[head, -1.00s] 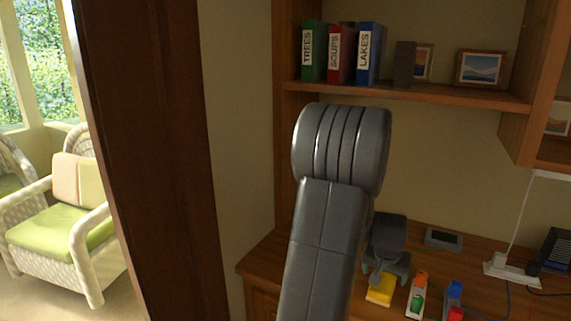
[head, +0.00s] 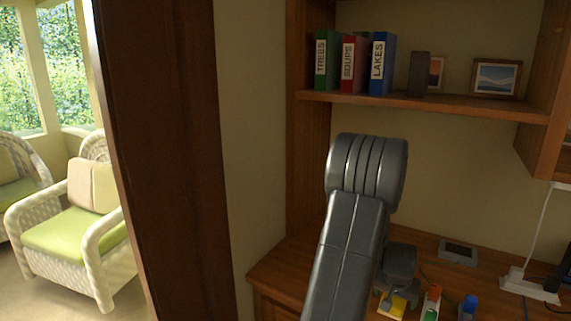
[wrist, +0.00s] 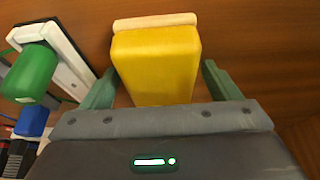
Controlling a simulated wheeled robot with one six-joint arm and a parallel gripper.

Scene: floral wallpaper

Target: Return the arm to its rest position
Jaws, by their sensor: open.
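My gripper (wrist: 157,82) is open in the wrist view. Its two green fingers stand apart on either side of a yellow block (wrist: 157,60) with a pale strip along its far end. A gap shows between the block and each finger near the tips. In the head view my gripper (head: 394,292) is low over the desk, beside the yellow block (head: 391,306). My grey arm rises in front of the desk, bent at a high elbow, and hides part of the desk.
Green (wrist: 30,72) and blue (wrist: 32,120) items lie left of the gripper in the wrist view. The wooden desk (head: 268,272) also bears a dark-screened device (head: 458,251) and a power strip (head: 528,287). A shelf (head: 420,104) with binders and frames hangs above.

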